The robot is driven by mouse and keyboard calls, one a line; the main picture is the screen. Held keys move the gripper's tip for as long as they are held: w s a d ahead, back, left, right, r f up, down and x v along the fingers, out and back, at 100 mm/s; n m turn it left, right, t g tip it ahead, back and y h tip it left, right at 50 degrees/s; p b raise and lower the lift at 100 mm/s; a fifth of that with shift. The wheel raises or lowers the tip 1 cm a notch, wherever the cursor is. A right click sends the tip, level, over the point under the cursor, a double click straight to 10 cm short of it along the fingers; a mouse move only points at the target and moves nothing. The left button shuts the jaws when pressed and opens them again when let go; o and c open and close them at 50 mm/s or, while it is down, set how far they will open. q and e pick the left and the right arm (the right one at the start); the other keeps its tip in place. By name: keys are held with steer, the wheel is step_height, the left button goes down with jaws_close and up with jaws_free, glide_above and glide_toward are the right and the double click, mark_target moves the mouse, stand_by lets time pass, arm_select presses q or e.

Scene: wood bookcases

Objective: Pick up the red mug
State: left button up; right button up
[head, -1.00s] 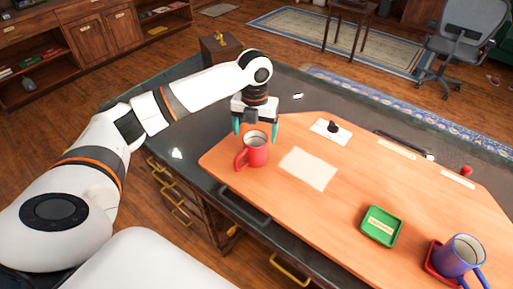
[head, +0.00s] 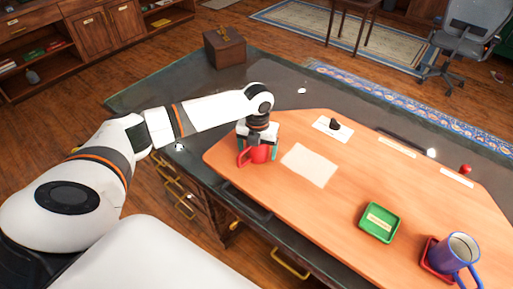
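The red mug (head: 261,155) stands upright on the orange wooden board (head: 330,204) at its left end, handle toward the lower left. My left gripper (head: 257,150) comes down from above, with its teal fingers on either side of the mug. Its fingers look as wide apart as before, so it seems open around the mug; contact cannot be made out. The gripper hides the mug's rim and upper part. My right gripper is not in view.
A white sheet (head: 309,165) lies just right of the mug. A green tray (head: 364,225) is at the front right, and a blue mug (head: 456,252) stands on a red tray (head: 425,257). A small black object (head: 334,125) sits on a white card. A brown box (head: 225,50) is at the back.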

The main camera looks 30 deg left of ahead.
arm_select(q)
steer(key=c, duration=1.1)
